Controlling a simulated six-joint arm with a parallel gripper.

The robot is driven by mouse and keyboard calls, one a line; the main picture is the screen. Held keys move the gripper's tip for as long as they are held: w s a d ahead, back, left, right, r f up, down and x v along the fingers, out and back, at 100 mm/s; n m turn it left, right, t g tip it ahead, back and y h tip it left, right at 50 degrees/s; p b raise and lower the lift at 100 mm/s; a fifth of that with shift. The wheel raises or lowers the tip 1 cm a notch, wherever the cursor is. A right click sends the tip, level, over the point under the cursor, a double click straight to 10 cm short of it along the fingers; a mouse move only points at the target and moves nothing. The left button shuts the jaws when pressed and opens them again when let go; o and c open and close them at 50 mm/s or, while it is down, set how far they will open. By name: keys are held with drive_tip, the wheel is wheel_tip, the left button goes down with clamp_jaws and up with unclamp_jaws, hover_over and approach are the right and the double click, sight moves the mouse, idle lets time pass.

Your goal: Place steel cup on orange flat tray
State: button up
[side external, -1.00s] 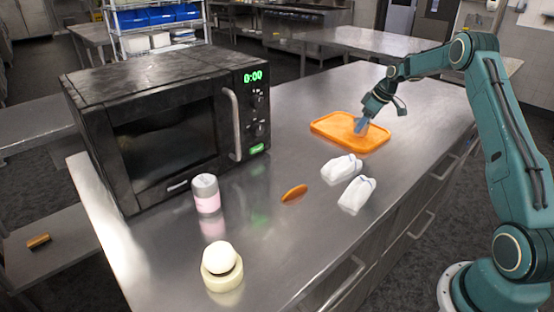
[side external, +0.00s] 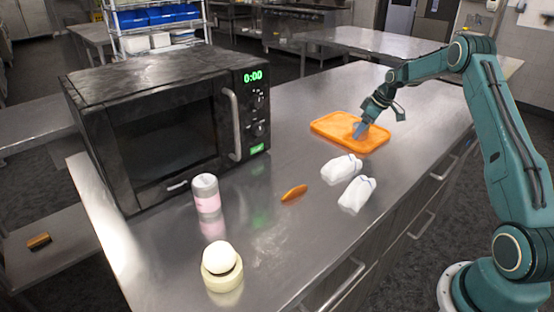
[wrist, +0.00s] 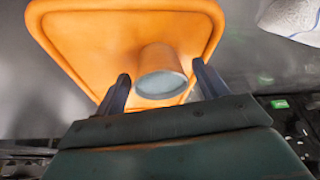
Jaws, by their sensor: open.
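The orange flat tray (side external: 325,125) lies on the steel counter, right of the microwave. The steel cup (wrist: 162,72) is over the tray in the wrist view and mirrors its orange; its round grey end faces the camera. In the side view the cup is small and partly hidden at my gripper (side external: 361,128), low over the tray. In the wrist view my gripper (wrist: 160,75) is open, one dark finger on each side of the cup.
Two white wrapped items (side external: 342,168) lie just in front of the tray. An orange oval piece (side external: 294,193), a pink and grey container (side external: 206,193) and a cream bowl-like item with a white ball (side external: 221,268) are nearer. A black microwave (side external: 165,120) stands at left.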

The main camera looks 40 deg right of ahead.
drive_tip(key=v, duration=1.2)
drive_tip(key=shift+r, duration=0.2)
drive_tip(key=shift+s, duration=0.1)
idle(0.3)
drive_tip(key=s+a+r, duration=0.2)
drive_tip(key=a+r, duration=0.2)
drive_tip(key=a, duration=0.4)
drive_tip(key=s+a+r+m, duration=0.1)
drive_tip(key=s+a+r, duration=0.2)
drive_tip(key=a+r, duration=0.35)
drive_tip(key=s+a+r, duration=0.2)
drive_tip(key=a+r, duration=0.1)
drive_tip(key=a, duration=0.7)
drive_tip(key=s+a+f, duration=0.1)
drive_tip(key=s+a, duration=0.3)
drive_tip(key=s, duration=0.3)
drive_tip(key=s+a+f+m+t, duration=0.1)
drive_tip(key=s+a, duration=0.3)
drive_tip(key=s, duration=0.4)
drive_tip(key=s+a+f+m+h, duration=0.1)
drive_tip(key=s+a+f, duration=0.1)
drive_tip(key=s+a, duration=0.2)
drive_tip(key=s, duration=0.3)
drive_tip(key=shift+s+a+f, duration=0.15)
drive_tip(key=shift+f, duration=0.05)
